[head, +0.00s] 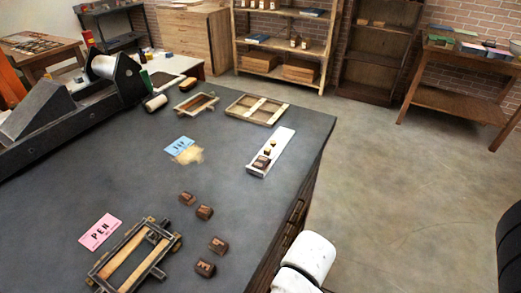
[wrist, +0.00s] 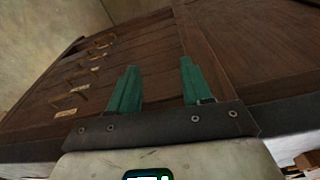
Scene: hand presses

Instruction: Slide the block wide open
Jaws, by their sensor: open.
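No part is plainly marked as the block. The drawers look flush with the cabinet. My gripper (wrist: 155,82) has two green fingers, spread apart with nothing between them. It is in front of dark wood, right of the handles, and does not touch any handle. In the head view the same handled side shows under the bench's right edge (head: 297,215). My gripper is not visible there.
The dark bench top (head: 230,215) holds a wooden frame (head: 130,255), a pink PEN card (head: 100,231), several brown letter blocks (head: 204,212), a white tray (head: 283,150) and a black press (head: 60,125). Open floor (head: 400,190) lies to the right of the bench.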

